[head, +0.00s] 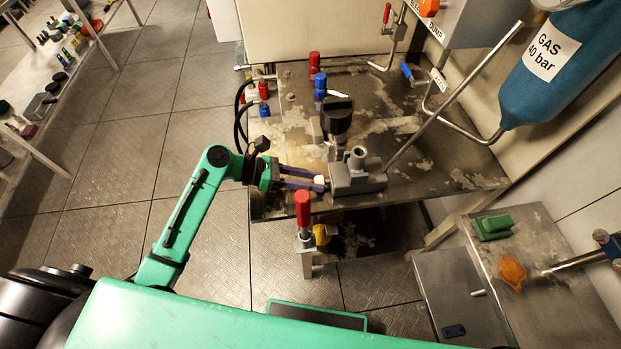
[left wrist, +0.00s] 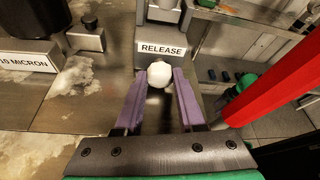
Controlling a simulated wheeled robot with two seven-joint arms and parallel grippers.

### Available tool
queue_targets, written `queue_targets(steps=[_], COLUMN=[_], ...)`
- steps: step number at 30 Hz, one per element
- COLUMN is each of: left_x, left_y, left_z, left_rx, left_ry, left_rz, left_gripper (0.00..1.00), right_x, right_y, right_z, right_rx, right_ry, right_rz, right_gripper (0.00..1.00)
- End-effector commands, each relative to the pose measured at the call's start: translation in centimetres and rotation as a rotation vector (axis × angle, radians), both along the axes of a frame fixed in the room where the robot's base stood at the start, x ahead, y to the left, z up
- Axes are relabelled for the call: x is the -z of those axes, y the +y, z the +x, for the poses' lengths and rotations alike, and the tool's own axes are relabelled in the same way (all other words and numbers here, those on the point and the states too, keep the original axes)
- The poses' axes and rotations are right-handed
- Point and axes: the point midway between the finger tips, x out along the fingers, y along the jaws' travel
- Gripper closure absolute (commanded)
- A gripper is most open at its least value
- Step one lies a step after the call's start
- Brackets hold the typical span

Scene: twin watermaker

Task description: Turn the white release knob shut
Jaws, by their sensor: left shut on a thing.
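The white release knob (left wrist: 160,74) sits below the RELEASE label (left wrist: 162,49) on a grey metal block in the left wrist view. In the head view the knob (head: 320,179) shows small at the left side of the grey block (head: 356,178). My left gripper (head: 318,184) reaches it from the left with its purple fingers. In the left wrist view the left gripper (left wrist: 160,80) has one finger on each side of the knob, shut on it. The fingertips cover part of the knob in the head view. My right gripper is not in view.
A red-handled lever (head: 303,208) stands close in front of the left gripper; its red handle (left wrist: 285,82) also shows large at right in the left wrist view. A black-topped filter (head: 336,116) stands behind the block. A thin metal rod (head: 450,98) slants above the bench (head: 440,150).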

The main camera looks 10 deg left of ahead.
Motion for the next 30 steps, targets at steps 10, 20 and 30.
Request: queue_targets(steps=[10, 20, 30], left_x=[-0.8, 0.0, 0.0], left_y=[-0.1, -0.1, -0.1], left_z=[-0.4, -0.4, -0.4], left_rx=[-0.001, 0.0, 0.001], left_ry=[-0.314, -0.471, -0.468], left_rz=[0.104, 0.153, 0.152], left_gripper=[1.0, 1.0, 0.31], right_x=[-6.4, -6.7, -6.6], right_y=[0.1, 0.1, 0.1], right_z=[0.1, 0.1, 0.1], right_rx=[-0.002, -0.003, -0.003], right_ry=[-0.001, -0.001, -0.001], right_rz=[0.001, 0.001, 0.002], right_gripper=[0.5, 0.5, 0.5])
